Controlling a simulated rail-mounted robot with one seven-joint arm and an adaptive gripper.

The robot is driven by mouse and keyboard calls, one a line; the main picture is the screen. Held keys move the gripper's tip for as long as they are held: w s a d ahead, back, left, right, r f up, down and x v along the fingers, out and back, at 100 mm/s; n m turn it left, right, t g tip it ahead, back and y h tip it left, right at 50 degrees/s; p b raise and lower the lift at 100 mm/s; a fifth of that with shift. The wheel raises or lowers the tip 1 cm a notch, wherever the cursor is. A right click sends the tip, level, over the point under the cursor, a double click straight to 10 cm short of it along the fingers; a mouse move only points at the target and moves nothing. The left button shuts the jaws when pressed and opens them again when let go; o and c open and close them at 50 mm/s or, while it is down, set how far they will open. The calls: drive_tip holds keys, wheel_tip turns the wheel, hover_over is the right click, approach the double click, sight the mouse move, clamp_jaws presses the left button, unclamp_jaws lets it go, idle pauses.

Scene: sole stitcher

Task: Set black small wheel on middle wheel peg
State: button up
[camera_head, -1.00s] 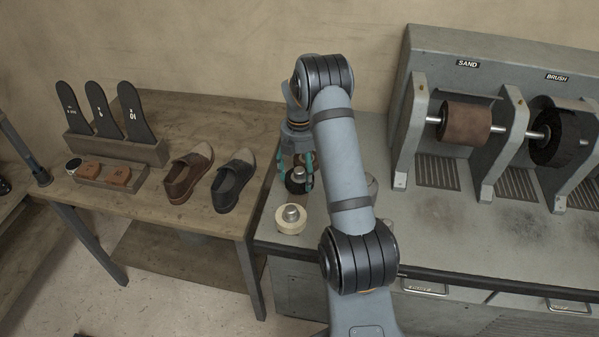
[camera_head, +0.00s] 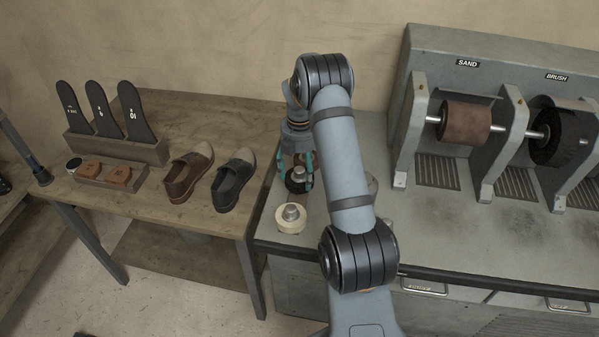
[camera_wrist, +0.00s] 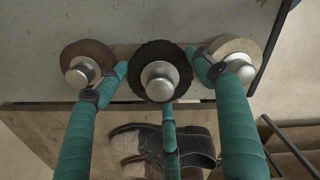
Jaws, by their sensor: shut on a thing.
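The black small wheel (camera_wrist: 152,51) has a rough dark rim. In the wrist view it is around the rounded metal middle peg (camera_wrist: 159,81), whose end shows through its centre. My gripper (camera_wrist: 159,76) has its teal fingers shut on the black wheel from both sides and from below in the picture. In the head view my gripper (camera_head: 296,181) points down at the bench, with the black wheel (camera_head: 297,188) low between its fingertips. I cannot tell whether the wheel rests fully at the peg's base.
A brown wheel (camera_wrist: 87,48) and a cream wheel (camera_wrist: 232,46) sit on pegs either side, close to my fingers. The cream wheel (camera_head: 290,226) is nearest the front edge. Left stands a wooden table (camera_head: 215,107) with shoes. The sanding machine (camera_head: 405,100) stands right.

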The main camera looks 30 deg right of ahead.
drive_tip(key=shift+f+b, duration=1.05)
drive_tip(key=shift+f, duration=0.55)
drive_tip(key=o, duration=1.4)
drive_tip(key=shift+r, duration=0.1)
wheel_tip(320, 180, up, 12)
drive_tip(key=shift+f, duration=0.1)
